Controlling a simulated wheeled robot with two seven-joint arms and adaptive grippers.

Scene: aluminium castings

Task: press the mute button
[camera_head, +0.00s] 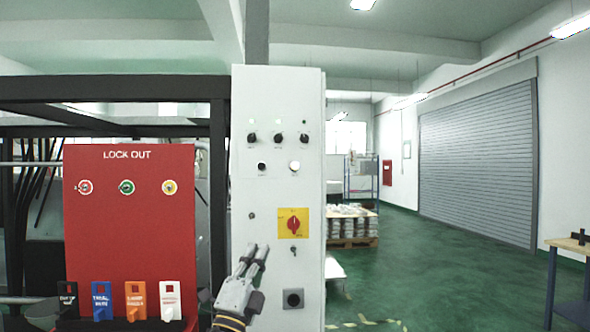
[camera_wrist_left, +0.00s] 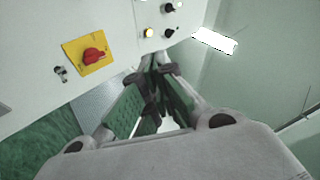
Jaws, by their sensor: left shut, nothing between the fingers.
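The white control cabinet (camera_head: 276,220) stands in the middle of the head view. On its front are a black push button (camera_head: 262,167) and a white push button (camera_head: 295,166), side by side below a row of three black knobs (camera_head: 278,138). Their labels are too small to read, so I cannot tell which is the mute button. A lit, yellowish button (camera_wrist_left: 148,33) shows in the left wrist view. My left gripper (camera_head: 258,252) is shut and empty, below both buttons and left of the red rotary switch (camera_head: 293,224). Its fingers also show in the wrist view (camera_wrist_left: 158,68).
A red lock-out board (camera_head: 130,220) with several coloured tags at its bottom stands left of the cabinet. A black socket (camera_head: 293,298) sits low on the cabinet. A loaded pallet (camera_head: 350,225) stands behind at right. A wooden table (camera_head: 570,246) is at far right; green floor between is open.

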